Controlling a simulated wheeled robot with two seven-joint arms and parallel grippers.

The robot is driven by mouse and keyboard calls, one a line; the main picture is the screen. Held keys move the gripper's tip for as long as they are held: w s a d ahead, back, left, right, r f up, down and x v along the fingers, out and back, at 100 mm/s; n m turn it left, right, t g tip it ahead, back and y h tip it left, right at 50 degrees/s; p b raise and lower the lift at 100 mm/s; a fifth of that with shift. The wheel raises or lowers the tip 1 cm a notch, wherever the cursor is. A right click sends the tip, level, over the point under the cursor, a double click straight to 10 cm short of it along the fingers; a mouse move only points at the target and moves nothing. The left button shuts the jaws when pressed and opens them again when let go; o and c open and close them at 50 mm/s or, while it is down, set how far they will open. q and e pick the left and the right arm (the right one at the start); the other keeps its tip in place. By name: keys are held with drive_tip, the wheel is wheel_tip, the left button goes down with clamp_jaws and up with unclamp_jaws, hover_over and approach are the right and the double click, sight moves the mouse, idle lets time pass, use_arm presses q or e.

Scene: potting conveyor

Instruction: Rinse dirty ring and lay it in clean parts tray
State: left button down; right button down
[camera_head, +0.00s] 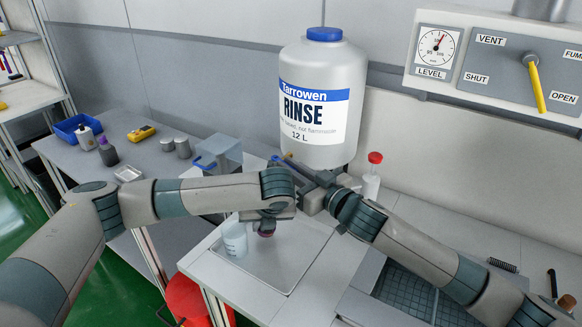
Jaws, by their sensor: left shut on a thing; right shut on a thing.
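The white rinse container (322,147), with a blue cap and a "RINSE 12 L" label, stands at the back of the sink. My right gripper (286,166) is at its lower front, shut on what looks like the container's tap; the arms hide most of the grip. My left gripper (266,222) is lower, over the sink basin (285,262), pointing down. It is shut on a small dark red-brown thing (267,233), apparently the ring, held above the basin floor. A dark gridded tray (408,292) lies to the right, partly behind my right arm; I cannot tell whether it is the clean parts tray.
A pale beaker (235,240) stands in the basin, close left of my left gripper. A red-capped bottle (371,178) stands right of the container. A blue bin (78,127) and a small shallow tray (128,174) are on the left bench. A red bucket (187,298) is below.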

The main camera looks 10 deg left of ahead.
drive_tip(key=c, duration=1.8)
unclamp_jaws()
drive_tip(key=shift+o, duration=0.2)
drive_tip(key=shift+d, duration=0.1)
drive_tip(key=v, duration=1.1)
drive_tip(key=shift+s+d, duration=0.3)
